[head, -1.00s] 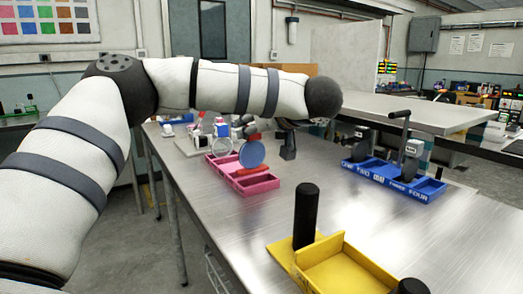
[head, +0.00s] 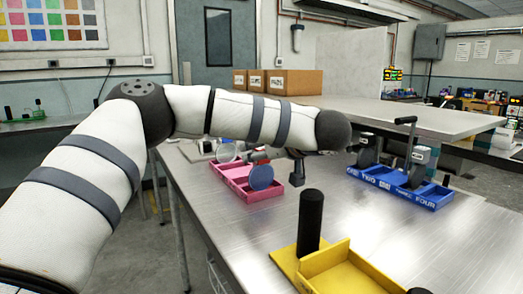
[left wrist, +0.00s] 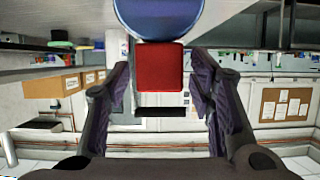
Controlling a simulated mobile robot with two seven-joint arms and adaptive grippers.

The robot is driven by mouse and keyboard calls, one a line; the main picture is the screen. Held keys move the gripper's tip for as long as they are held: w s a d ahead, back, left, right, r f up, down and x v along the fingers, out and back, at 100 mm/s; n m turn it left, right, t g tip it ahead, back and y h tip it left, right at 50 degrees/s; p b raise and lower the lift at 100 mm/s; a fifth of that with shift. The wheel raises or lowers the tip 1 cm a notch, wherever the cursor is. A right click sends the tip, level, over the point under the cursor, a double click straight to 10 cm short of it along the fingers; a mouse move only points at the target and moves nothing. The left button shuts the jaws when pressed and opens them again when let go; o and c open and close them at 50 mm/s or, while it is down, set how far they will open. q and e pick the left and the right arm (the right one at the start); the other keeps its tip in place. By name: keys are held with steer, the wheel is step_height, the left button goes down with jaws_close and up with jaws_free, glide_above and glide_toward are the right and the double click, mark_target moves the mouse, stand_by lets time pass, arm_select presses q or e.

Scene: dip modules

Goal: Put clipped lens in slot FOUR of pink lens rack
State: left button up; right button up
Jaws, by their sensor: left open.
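The clipped lens is a blue disc (head: 261,177) with a red clip (left wrist: 160,68). In the head view it stands upright at the near right end of the pink lens rack (head: 232,186), low against it. Its lower edge is hard to make out, and the rack's slot labels cannot be read. My left gripper (head: 258,155) is at the clip above the rack, partly hidden by its arm. In the left wrist view its fingers (left wrist: 162,80) stand open on both sides of the clip, with gaps, and the lens (left wrist: 158,15) shows at the top edge.
A blue rack (head: 400,188) with dark handled parts stands to the right; its labels include TWO and FOUR. A yellow tray (head: 345,262) with a black post (head: 310,220) is nearer. Bare metal tabletop lies between them. Cardboard boxes (head: 285,82) are behind.

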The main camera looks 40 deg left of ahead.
arm_select(q)
steer(key=v, duration=1.2)
steer(key=shift+p, duration=0.4)
